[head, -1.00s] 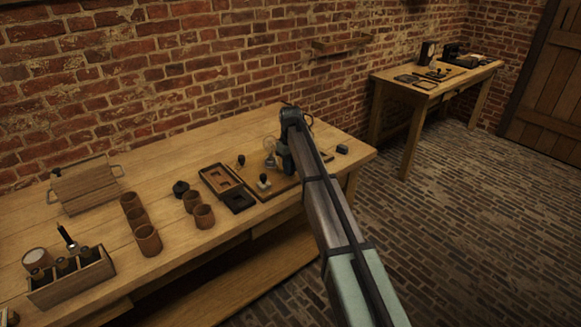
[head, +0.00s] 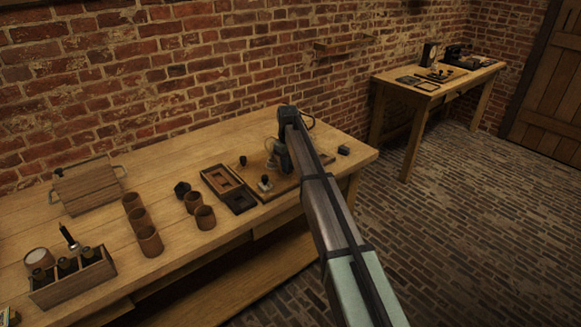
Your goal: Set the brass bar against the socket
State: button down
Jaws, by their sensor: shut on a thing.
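My gripper (head: 282,166) points down over the wooden board (head: 285,184) at the right end of the workbench. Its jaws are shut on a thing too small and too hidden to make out. Small dark-topped knobs stand on and beside the board, one at its front left (head: 265,183) and one farther back (head: 243,161). A pale round glass-like piece (head: 270,145) shows just left of my gripper. I cannot pick out the brass bar or the socket at this size. My arm hides the board's right part.
Left of the board lie a shallow wooden tray (head: 207,178) and a dark square piece (head: 239,209). Several brown jars (head: 150,242) and a wooden rack of dark cylinders (head: 99,272) stand farther left. A small dark block (head: 344,150) sits near the bench's right end.

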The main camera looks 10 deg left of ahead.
jog(key=shift+w+a, duration=0.2)
jog(key=shift+a, duration=0.05)
jog(key=c, duration=1.3)
grip_release()
jog(key=o, duration=0.4)
jog(key=shift+d, duration=0.1)
notch_tip(320, 180, up, 14)
jog(key=shift+f, duration=0.1)
